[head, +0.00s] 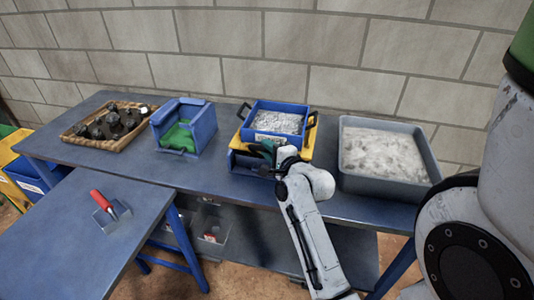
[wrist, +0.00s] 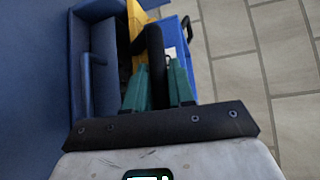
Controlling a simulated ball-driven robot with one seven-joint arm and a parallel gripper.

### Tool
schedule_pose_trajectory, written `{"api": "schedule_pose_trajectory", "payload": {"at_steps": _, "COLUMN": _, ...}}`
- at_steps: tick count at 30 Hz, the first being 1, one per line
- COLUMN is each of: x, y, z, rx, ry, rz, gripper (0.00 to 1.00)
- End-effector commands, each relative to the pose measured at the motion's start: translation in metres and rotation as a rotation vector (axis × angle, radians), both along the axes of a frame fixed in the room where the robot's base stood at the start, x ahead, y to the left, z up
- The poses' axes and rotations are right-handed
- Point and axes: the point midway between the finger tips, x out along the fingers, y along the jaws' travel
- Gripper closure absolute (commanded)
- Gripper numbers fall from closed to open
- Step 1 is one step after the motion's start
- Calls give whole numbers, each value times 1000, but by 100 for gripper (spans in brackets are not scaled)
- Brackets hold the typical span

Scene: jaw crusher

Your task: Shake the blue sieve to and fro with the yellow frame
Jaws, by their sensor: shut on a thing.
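The blue sieve (head: 292,107) holds grey crushed material and has a black handle on each side. It sits on the yellow frame (head: 304,150), above a lower blue box (head: 241,163). My gripper (head: 266,150) is at the front of this stack. In the wrist view, its teal fingers (wrist: 158,84) are shut on a black handle bar (wrist: 156,50) in front of the yellow frame (wrist: 142,14).
A grey tray (head: 345,160) of pale powder stands close on the right. A blue box with green lining (head: 205,126) and a wooden tray (head: 73,137) of dark rocks stand left. A block wall is behind.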

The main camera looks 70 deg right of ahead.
Motion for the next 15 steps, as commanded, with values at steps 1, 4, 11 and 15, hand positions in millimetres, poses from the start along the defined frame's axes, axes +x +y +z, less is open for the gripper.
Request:
{"api": "schedule_pose_trajectory", "payload": {"at_steps": 1, "x": 0, "y": -5, "z": 0, "rx": 2, "ry": 1, "rz": -1, "gripper": 100}}
{"api": "schedule_pose_trajectory", "payload": {"at_steps": 4, "x": 0, "y": -6, "z": -1, "rx": 3, "ry": 2, "rz": -1, "gripper": 100}}
{"api": "schedule_pose_trajectory", "payload": {"at_steps": 11, "x": 0, "y": -6, "z": -1, "rx": 3, "ry": 2, "rz": -2, "gripper": 70}}
{"api": "schedule_pose_trajectory", "payload": {"at_steps": 15, "x": 0, "y": -6, "z": -1, "rx": 2, "ry": 1, "rz": -1, "gripper": 57}}
